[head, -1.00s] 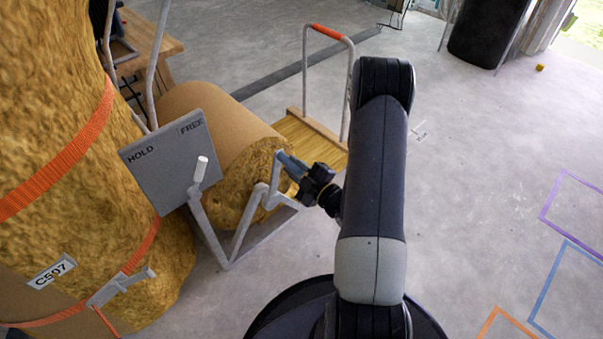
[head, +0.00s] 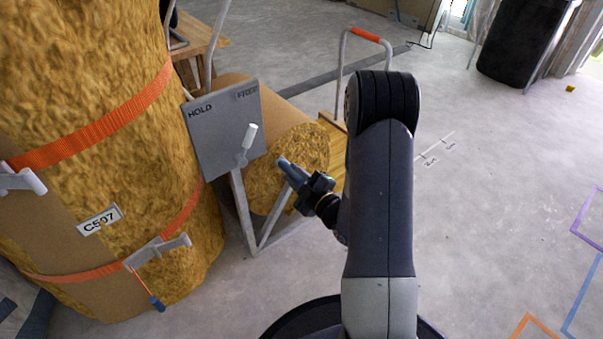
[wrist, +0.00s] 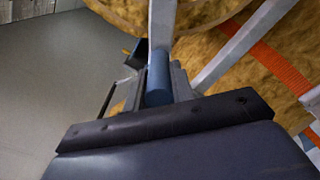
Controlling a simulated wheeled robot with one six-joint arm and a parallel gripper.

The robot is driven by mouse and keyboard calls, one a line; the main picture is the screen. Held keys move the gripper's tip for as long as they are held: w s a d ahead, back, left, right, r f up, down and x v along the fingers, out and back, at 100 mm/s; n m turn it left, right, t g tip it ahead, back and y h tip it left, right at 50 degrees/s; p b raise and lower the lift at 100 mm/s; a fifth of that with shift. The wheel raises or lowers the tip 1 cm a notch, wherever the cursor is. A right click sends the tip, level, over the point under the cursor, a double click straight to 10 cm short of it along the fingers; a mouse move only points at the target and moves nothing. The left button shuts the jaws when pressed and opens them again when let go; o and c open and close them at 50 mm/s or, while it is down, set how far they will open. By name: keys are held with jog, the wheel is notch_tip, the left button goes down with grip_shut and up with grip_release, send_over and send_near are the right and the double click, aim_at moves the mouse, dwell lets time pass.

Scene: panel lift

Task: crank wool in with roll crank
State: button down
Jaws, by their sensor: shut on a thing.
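The wool roll (head: 308,150) lies on its side with its round yellow end facing me, behind a grey frame. My gripper (head: 292,170) is in front of that end, shut on the blue grip of the roll crank. In the wrist view the blue grip (wrist: 158,80) sits between the fingers, with a grey bar (wrist: 162,22) running up from it. In the head view my gripper and arm hide part of the crank. A grey panel (head: 215,150) marked HOLD and FREE stands left of the roll. Its white-tipped lever (head: 248,137) points up and slightly right.
A large upright wool roll (head: 130,110) with orange straps and a C507 label (head: 100,221) stands close on the left. A cart with an orange-gripped handle (head: 365,35) is behind the crank. A black bin (head: 525,40) stands far right. The right-hand floor is mostly clear.

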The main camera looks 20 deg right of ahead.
jog(key=shift+s+a+f, duration=0.15)
jog(key=shift+a+f, duration=0.1)
jog(key=shift+f, duration=0.1)
jog(key=c, duration=1.2)
grip_release()
jog(key=shift+r, duration=0.1)
jog(key=p+v, duration=0.1)
jog(key=v, duration=0.9)
jog(key=shift+s+p, duration=0.35)
jog(key=shift+p, duration=0.05)
jog(key=shift+d, duration=0.15)
